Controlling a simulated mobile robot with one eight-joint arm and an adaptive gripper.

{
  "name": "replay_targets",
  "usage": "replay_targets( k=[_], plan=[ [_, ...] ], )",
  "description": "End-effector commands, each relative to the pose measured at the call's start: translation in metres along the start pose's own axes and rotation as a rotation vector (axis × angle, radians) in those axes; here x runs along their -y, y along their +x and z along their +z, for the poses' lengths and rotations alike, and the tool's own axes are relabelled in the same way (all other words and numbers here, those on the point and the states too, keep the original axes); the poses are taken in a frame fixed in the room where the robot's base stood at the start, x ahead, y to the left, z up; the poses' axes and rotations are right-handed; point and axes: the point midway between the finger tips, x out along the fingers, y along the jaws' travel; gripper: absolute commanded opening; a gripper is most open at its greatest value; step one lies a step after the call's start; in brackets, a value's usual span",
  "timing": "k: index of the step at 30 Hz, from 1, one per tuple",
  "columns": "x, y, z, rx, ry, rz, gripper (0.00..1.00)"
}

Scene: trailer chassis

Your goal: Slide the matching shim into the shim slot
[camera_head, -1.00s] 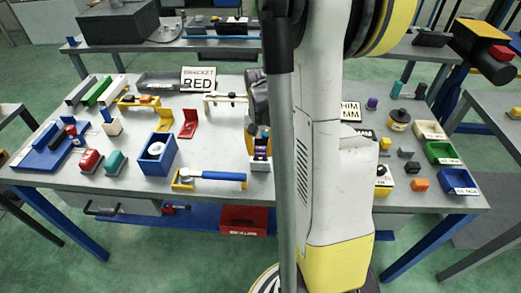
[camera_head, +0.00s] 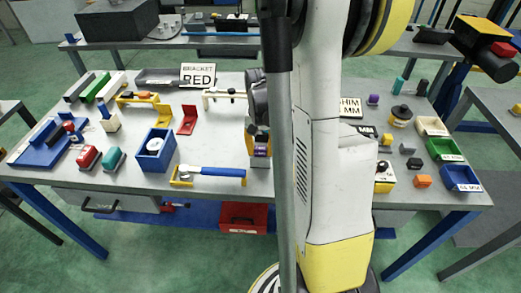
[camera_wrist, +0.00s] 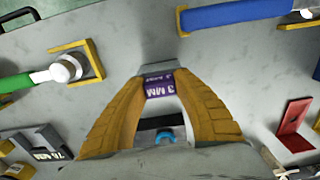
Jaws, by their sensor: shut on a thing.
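A purple shim marked 3 MM (camera_wrist: 160,87) sits between the tips of my gripper's two tan fingers (camera_wrist: 159,92) in the wrist view. My gripper is shut on it. In the head view the purple shim (camera_head: 261,151) shows just below my gripper (camera_head: 259,134), at a small grey block (camera_head: 260,163) near the table's front edge. A grey block (camera_wrist: 162,70) also shows just beyond the shim in the wrist view. I cannot tell whether the shim is inside a slot or only against the block. A sign ending in "HIM" and "MM" (camera_head: 350,108) is partly hidden by my arm.
A blue-handled bar (camera_head: 210,172) lies left of my gripper, and a red bracket (camera_head: 188,120) stands behind it. A blue box (camera_head: 156,150) is further left. White, green and blue bins (camera_head: 461,178) stand at the right edge. My arm hides the table's middle.

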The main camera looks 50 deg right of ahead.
Motion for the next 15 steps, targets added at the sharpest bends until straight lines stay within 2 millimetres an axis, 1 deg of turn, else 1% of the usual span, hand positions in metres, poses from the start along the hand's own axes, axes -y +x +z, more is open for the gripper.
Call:
replay_targets(
  k=[6, 15],
  plan=[
    [0.0000, 0.0050, 0.0000, 0.000, 0.000, 0.000, 0.04],
    [0.0000, 0.0052, 0.0000, 0.000, 0.000, 0.000, 0.04]
  ],
)
